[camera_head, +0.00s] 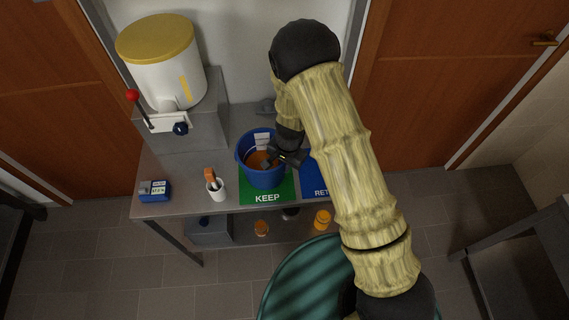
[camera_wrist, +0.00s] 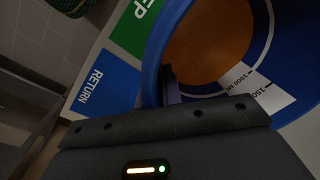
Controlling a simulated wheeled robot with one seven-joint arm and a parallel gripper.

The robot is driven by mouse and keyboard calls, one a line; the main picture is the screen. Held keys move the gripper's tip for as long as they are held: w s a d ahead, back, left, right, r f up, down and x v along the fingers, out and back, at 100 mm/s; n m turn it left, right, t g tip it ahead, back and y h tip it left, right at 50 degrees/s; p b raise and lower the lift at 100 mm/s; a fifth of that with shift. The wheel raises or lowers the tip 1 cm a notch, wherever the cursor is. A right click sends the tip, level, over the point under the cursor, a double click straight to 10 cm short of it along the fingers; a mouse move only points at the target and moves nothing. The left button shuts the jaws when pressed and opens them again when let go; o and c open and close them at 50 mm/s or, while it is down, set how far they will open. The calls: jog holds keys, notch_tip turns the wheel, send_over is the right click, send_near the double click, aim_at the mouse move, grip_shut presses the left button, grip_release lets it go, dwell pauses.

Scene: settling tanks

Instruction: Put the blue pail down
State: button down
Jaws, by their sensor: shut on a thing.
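The blue pail (camera_head: 263,176) is upright at the green KEEP mat (camera_head: 284,190) on the grey table, with orange-brown contents inside. I cannot tell whether its base touches the mat. My gripper (camera_head: 272,161) is shut on the pail's rim at its right side. In the wrist view the pail's blue wall (camera_wrist: 153,60) runs up from the jaws, and a white scale strip shows inside. The blue RETURN mat (camera_head: 314,180) lies right of the green one, partly hidden by my arm; it also shows in the wrist view (camera_wrist: 103,86).
A white tank with a yellow lid (camera_head: 160,60) stands at the back left on a grey block. A white cup (camera_head: 216,191) and a blue meter box (camera_head: 155,191) stand left of the pail. Orange jars (camera_head: 322,219) are on the lower shelf. A green ribbed bin (camera_head: 300,285) is in front.

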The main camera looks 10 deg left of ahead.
jog(key=shift+f, duration=0.2)
jog(key=c, duration=1.6)
grip_release()
jog(key=shift+r, duration=0.1)
jog(key=shift+o, duration=0.2)
notch_tip(320, 180, up, 12)
jog(key=d+b, duration=0.1)
jog(key=shift+s, duration=0.2)
jog(key=shift+d+r, duration=0.1)
jog(key=shift+r, duration=0.05)
